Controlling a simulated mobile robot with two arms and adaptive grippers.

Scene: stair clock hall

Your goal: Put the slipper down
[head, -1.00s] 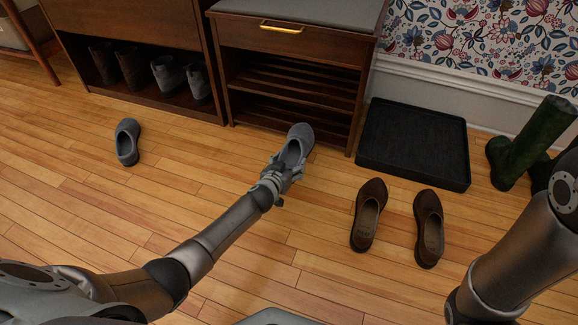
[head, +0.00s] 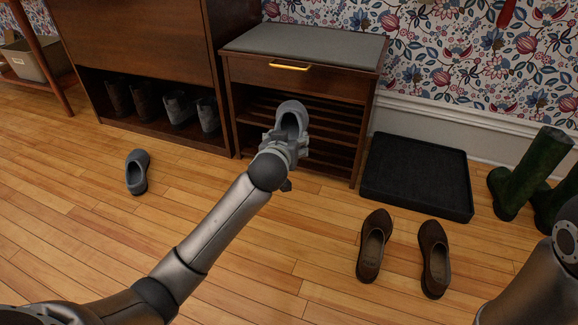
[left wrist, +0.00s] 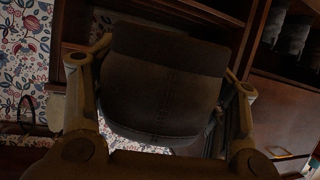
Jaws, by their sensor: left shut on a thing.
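A grey slipper (head: 291,120) is held by my left gripper (head: 288,142) in front of the slatted shelves of the shoe bench (head: 310,108), its toe pointing toward the bench. In the left wrist view the slipper (left wrist: 160,85) fills the middle, dark, with a finger on each side of it. My left gripper is shut on it. Another grey slipper (head: 137,172) lies on the wood floor at the left. My right gripper is not in view; only part of my right arm shows at the lower right.
A black boot tray (head: 416,178) lies right of the bench. Two brown shoes (head: 374,245) stand on the floor in front of it. Green boots (head: 530,175) stand at the right. A cabinet (head: 150,50) with boots in its lower opening stands left. Floor between is clear.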

